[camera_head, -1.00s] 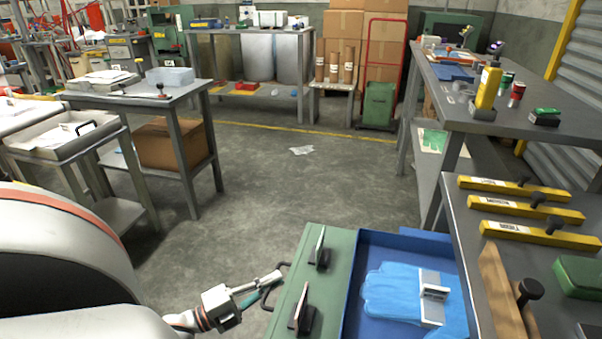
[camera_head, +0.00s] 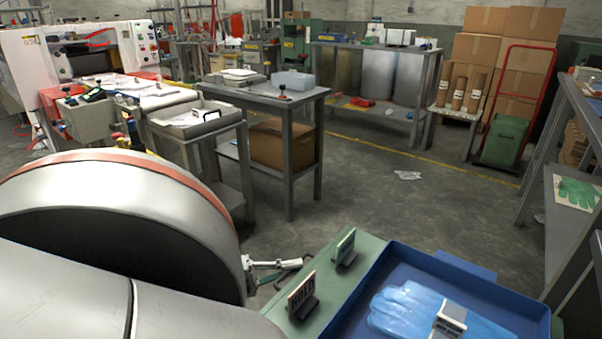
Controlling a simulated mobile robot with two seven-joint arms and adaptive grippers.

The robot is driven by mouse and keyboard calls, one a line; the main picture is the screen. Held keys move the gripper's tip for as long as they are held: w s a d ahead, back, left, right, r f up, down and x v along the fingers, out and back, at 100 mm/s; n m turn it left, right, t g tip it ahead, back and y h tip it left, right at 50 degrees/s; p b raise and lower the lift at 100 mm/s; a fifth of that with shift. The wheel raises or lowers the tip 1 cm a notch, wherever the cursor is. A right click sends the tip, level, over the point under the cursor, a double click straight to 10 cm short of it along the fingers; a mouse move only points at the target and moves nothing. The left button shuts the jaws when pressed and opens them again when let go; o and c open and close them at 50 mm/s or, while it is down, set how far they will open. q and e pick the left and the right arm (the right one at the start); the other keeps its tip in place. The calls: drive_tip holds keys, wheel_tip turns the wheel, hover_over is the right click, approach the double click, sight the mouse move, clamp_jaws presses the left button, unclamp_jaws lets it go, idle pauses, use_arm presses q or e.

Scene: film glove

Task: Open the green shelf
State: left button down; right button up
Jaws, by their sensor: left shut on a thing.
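The green shelf (camera_head: 372,250) shows as a green top at the lower middle, with a dark bar handle (camera_head: 291,279) on its left side. My left gripper (camera_head: 284,265) is shut on this handle. Much of the gripper and its wrist is hidden behind my large white and grey arm links. The shelf's front face is out of sight, so I cannot tell how far it is open. My right gripper is not in view.
A blue tray (camera_head: 497,289) with blue gloves (camera_head: 405,312) lies on the shelf's right, beside two small upright signs (camera_head: 302,294). A grey table (camera_head: 305,96) with a cardboard box (camera_head: 272,146) below stands beyond. The floor between is clear.

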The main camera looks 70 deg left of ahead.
use_arm(q)
drive_tip(key=shift+a, duration=0.15)
drive_tip(key=c, duration=2.2)
unclamp_jaws()
drive_tip(key=shift+o, duration=0.2)
drive_tip(key=shift+s, duration=0.1)
drive_tip(key=v, duration=1.1)
drive_tip(key=shift+s, duration=0.4)
drive_tip(key=shift+f, duration=0.1)
